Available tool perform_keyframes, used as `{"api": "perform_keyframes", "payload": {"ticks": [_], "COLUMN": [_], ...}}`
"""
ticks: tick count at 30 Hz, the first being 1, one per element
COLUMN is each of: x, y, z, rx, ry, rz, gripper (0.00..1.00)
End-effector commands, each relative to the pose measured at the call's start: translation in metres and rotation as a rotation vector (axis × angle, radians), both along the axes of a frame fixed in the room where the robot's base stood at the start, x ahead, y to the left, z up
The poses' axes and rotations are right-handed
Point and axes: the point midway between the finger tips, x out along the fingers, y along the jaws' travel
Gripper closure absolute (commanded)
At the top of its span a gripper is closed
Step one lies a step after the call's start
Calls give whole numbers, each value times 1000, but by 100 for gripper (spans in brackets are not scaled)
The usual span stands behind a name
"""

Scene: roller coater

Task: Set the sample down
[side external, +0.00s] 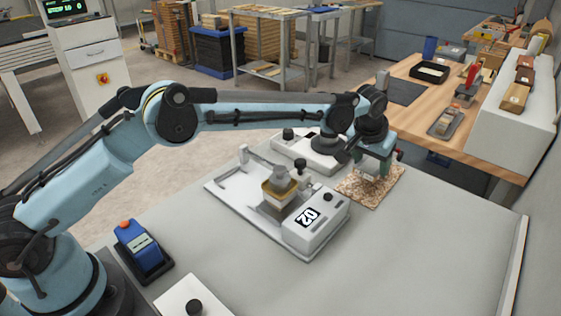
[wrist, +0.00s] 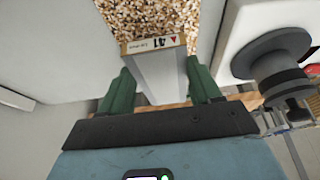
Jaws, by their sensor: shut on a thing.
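My gripper (side external: 378,168) is at the far right part of the grey table, over a speckled brown mat (side external: 344,188). In the wrist view its two green fingers (wrist: 160,78) are shut on the sample (wrist: 158,75). The sample is a pale grey block with a narrow wood-coloured edge carrying a label with a red mark and a number. The speckled mat also shows in the wrist view (wrist: 140,15), just beyond that edge. In the side view the fingers mostly hide the sample, and I cannot tell whether it touches the mat.
Another white device (side external: 303,157) stands behind. A blue unit (side external: 140,247) sits front left. The table (side external: 420,250) is clear at front right.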

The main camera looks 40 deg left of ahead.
Motion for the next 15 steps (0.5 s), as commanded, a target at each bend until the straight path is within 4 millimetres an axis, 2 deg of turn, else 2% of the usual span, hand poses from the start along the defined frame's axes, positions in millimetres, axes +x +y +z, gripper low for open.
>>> {"api": "perform_keyframes", "payload": {"ticks": [9,15], "x": [0,0], "y": [0,0], "z": [-37,-40], "rx": [-1,-1], "ry": [0,0], "rz": [0,0], "gripper": [74,74]}}
